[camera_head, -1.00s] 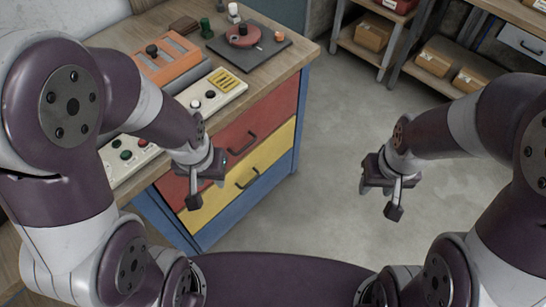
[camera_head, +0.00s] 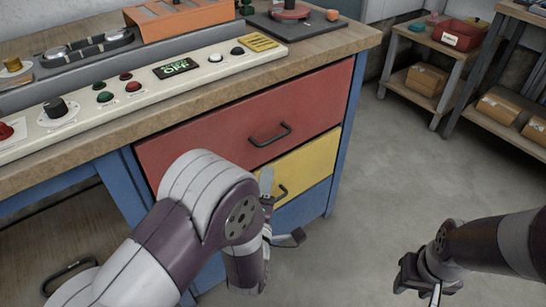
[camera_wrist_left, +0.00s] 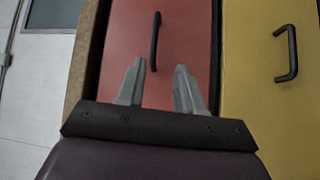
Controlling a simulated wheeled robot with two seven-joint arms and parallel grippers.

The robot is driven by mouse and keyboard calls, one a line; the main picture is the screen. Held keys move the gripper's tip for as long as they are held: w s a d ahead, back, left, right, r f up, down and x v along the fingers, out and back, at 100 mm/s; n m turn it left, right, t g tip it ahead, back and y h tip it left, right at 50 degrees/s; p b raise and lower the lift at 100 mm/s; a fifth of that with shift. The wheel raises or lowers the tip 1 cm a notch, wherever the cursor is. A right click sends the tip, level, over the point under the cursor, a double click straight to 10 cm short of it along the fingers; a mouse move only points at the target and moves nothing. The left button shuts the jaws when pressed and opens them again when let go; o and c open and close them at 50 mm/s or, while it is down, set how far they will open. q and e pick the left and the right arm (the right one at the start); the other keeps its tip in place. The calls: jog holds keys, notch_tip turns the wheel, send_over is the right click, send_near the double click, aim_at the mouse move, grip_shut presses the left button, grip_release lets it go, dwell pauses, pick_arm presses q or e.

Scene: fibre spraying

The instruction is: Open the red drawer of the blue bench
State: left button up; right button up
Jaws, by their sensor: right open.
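The red drawer (camera_head: 220,125) is the top drawer of the blue bench (camera_head: 347,125) and sits shut, flush with the front. Its dark bar handle (camera_head: 270,135) is clear of both grippers. My left gripper (camera_head: 280,208) is open and empty, in front of the yellow drawer and lower than the red handle in the head view. In the left wrist view, its two separated fingers (camera_wrist_left: 160,75) point toward the red drawer (camera_wrist_left: 185,40), with the red handle (camera_wrist_left: 155,42) beyond the fingertips. My right gripper (camera_head: 420,283) is open and empty over the floor at lower right.
A yellow drawer (camera_head: 310,160) with its own handle (camera_head: 281,194) lies below the red one, above a blue drawer (camera_head: 305,207). A control panel (camera_head: 140,87) runs along the wooden top. Shelves (camera_head: 440,75) stand at back right; the floor between is clear.

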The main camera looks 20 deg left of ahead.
aim_at(273, 138)
pick_arm(q)
jog(key=w+b, duration=0.1)
jog(key=w, duration=0.3)
jog(key=w+a+r, duration=0.1)
jog(key=w, duration=0.3)
jog(key=w+r+b, duration=0.1)
jog(key=w, duration=0.3)
jog(key=shift+w+a+r+b, duration=0.15)
jog(key=shift+w+a+b, duration=0.1)
jog(key=shift+b, duration=0.05)
grip_shut()
